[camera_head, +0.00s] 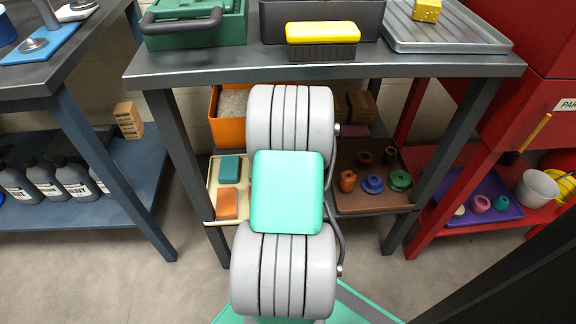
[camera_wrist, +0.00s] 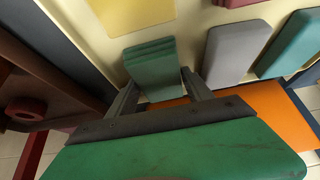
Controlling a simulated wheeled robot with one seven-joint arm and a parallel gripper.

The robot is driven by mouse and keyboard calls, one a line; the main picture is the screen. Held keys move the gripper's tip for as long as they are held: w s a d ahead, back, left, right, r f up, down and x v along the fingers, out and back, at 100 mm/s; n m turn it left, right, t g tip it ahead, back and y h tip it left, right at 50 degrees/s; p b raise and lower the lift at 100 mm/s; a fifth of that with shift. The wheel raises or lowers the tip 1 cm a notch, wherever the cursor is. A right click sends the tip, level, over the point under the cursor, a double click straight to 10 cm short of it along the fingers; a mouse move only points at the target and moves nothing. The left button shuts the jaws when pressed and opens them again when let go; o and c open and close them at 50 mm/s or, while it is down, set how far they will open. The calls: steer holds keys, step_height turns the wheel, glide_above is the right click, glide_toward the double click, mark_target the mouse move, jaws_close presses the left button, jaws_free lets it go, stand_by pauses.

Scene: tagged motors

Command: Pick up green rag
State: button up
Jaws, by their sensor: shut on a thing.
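The green rag (camera_wrist: 152,66), a small folded stack with layered edges, shows in the wrist view over the cream tray (camera_wrist: 222,12). My gripper (camera_wrist: 158,78) has one finger on each side of the rag and is shut on it. Whether the rag still touches the tray is not clear. In the head view my arm hides the gripper and the rag. Part of the cream tray (camera_head: 211,200) shows there on the low shelf under the dark table.
Beside the rag lie a yellow piece (camera_wrist: 130,12), a grey piece (camera_wrist: 235,52), a teal piece (camera_wrist: 290,45) and an orange piece (camera_wrist: 265,105). In the head view, a brown tray of rings (camera_head: 372,203) and an orange bin (camera_head: 228,132) flank my arm beneath the tabletop (camera_head: 200,68).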

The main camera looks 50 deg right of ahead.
steer(key=shift+c, duration=1.3)
steer(key=shift+r, duration=0.1)
steer(key=shift+r, duration=0.35)
step_height(320, 180, up, 3)
steer(key=p, duration=0.2)
steer(key=shift+p, duration=0.35)
steer(key=p+v, duration=0.1)
steer(key=v, duration=0.1)
steer(key=s+p+v, duration=0.1)
steer(key=v, duration=0.2)
steer(key=p+v, duration=0.2)
steer(key=v, duration=0.1)
steer(key=shift+s+d, duration=0.25)
steer(key=shift+s, duration=0.15)
steer(key=s+a+r, duration=0.1)
steer(key=s, duration=0.1)
steer(key=s+a+p, duration=0.1)
steer(key=s+a, duration=0.1)
steer(key=s, duration=0.1)
steer(key=s+a+r+p, duration=0.1)
steer(key=s, duration=0.1)
steer(key=shift+s+a+r, duration=0.25)
steer(key=shift+a+r, duration=0.1)
steer(key=shift+a, duration=0.05)
